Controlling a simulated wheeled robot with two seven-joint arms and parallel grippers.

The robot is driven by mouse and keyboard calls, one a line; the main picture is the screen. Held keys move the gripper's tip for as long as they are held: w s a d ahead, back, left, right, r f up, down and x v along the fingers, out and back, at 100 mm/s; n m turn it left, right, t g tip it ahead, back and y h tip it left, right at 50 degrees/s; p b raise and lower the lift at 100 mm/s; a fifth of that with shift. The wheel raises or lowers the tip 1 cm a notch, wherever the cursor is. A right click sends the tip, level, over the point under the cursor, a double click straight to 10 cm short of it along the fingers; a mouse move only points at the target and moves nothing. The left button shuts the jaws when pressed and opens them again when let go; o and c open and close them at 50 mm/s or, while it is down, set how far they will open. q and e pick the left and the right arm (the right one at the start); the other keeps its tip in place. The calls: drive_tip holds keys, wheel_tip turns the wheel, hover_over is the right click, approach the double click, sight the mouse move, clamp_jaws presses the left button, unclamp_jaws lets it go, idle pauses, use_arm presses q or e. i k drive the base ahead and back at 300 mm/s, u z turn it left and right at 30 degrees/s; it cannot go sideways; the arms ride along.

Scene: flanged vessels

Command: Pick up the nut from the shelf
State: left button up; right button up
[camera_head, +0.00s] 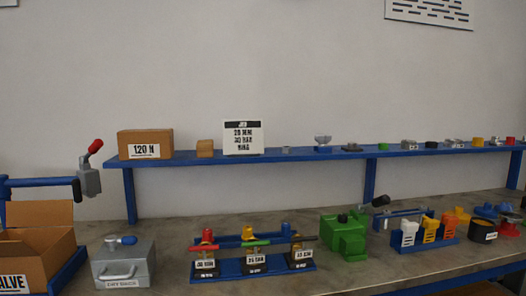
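A blue shelf (305,155) runs along the wall above the workbench. A small grey piece (286,150) on it, right of the white sign, looks like a nut, but it is too small to be sure. Several other small parts stand further right on the shelf, among them a grey flanged piece (323,141), a dark flat piece (352,148), a green ring (384,147) and a yellow piece (477,141). Neither of my grippers shows in the head view.
On the shelf's left stand a "120 N" box (145,144), a tan block (205,149) and a white sign (243,137). The bench (185,238) holds a grey case (124,263), a blue rack (252,267), a green vise (344,235) and an open cardboard box (38,250).

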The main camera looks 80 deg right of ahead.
sight(285, 150)
drive_tip(key=k, duration=0.65)
drive_tip(key=z, duration=0.65)
